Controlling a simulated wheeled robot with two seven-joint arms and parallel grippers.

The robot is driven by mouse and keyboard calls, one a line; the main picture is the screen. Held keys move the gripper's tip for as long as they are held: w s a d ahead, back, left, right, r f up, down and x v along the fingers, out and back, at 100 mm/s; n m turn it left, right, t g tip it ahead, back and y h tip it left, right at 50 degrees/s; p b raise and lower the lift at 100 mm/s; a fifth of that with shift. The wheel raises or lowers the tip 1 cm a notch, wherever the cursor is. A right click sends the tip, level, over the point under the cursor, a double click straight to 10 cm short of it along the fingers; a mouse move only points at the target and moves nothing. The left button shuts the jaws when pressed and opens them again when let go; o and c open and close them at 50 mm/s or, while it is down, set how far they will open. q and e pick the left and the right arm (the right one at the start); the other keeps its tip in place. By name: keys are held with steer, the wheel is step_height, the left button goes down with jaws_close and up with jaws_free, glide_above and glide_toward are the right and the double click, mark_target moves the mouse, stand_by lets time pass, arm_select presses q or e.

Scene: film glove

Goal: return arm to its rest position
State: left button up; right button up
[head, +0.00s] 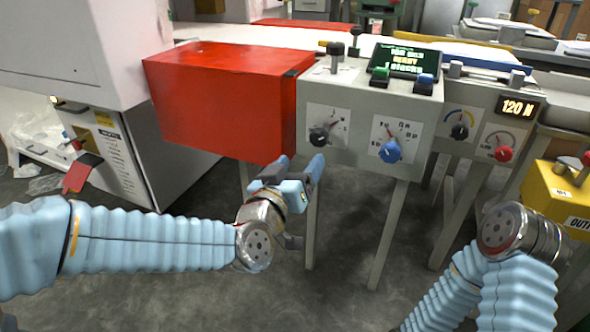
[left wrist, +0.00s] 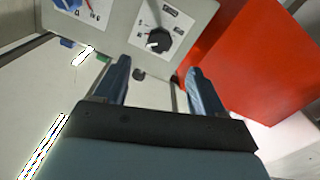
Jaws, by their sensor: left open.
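My left arm comes in from the left in the head view, in a light blue ribbed sleeve. My left gripper (head: 298,170) is open and empty, in front of and below the control panel and the red box. In the left wrist view its two blue fingers (left wrist: 158,85) are spread apart with nothing between them. The black knob (left wrist: 158,40) lies ahead of the fingers, apart from them. My right arm shows at the lower right of the head view, with its metal wrist; its gripper is out of sight.
The grey control panel (head: 358,160) carries a black knob (head: 319,135), a blue knob (head: 390,151) and a lit screen. A red box (head: 225,100) adjoins it on the left. A yellow box (head: 555,195) stands at the right. Thin legs stand below the panel; the floor (head: 345,285) between shows clear patches.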

arm_select(q)
steer(key=shift+v, duration=0.85)
steer(key=s+a+f+g+y+p, duration=0.15)
steer(key=f+g+p, duration=0.3)
steer(key=f, duration=0.75)
steer(key=a+f+g+p, duration=0.3)
steer(key=f+g+p, duration=0.15)
steer(key=f, duration=0.75)
steer(key=s+a+f+n+g+p, duration=0.2)
steer(key=s+f+g, duration=0.5)
steer(key=s+f, duration=0.6)
steer(key=s+p, duration=0.1)
steer(key=s, duration=0.1)
steer(key=shift+s+a+f, duration=0.3)
steer(key=shift+s, duration=0.1)
steer(key=shift+w, duration=0.1)
